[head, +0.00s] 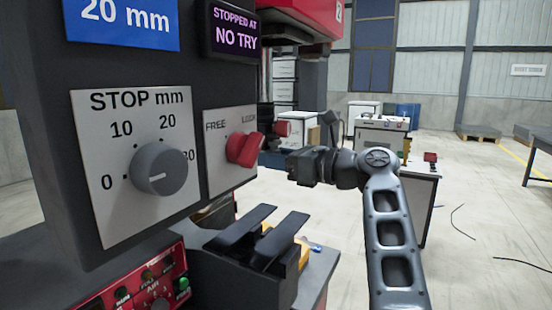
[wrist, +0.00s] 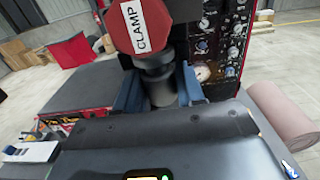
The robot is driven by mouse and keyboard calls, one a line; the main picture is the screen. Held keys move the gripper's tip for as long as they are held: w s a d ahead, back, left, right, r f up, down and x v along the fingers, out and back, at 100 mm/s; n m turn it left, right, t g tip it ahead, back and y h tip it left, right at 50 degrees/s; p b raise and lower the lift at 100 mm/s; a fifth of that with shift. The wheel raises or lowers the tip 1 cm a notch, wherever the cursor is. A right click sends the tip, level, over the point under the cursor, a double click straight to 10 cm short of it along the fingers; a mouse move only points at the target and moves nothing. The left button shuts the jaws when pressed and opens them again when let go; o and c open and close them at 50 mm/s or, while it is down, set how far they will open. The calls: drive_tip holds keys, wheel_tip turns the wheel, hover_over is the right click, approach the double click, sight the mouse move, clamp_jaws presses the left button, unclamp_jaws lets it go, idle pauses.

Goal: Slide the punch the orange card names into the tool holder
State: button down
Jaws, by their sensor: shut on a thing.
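In the wrist view, my gripper (wrist: 160,97) has its two blue fingers on either side of a grey cylindrical stem (wrist: 158,86), shut on it. A red eight-sided head marked CLAMP (wrist: 138,26) tops this stem, so I hold the clamp knob. In the head view, my gripper (head: 292,166) is at the machine's right side, and what it holds is hard to make out there. I cannot make out the orange card, a punch or the tool holder for certain in either view.
The machine has a STOP dial (head: 159,170), a red FREE/LOCK lever (head: 243,149), a blue 20 mm sign (head: 125,18) and a display reading STOPPED AT NO TRY (head: 234,30). Two black bars (head: 262,238) jut out below.

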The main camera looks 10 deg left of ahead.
drive_tip(key=shift+x, duration=1.5)
drive_tip(key=c, duration=0.6)
unclamp_jaws()
drive_tip(key=b+v, duration=0.1)
drive_tip(key=v, duration=0.6)
drive_tip(key=shift+s+d+b, duration=0.15)
drive_tip(key=shift+d+b, duration=0.2)
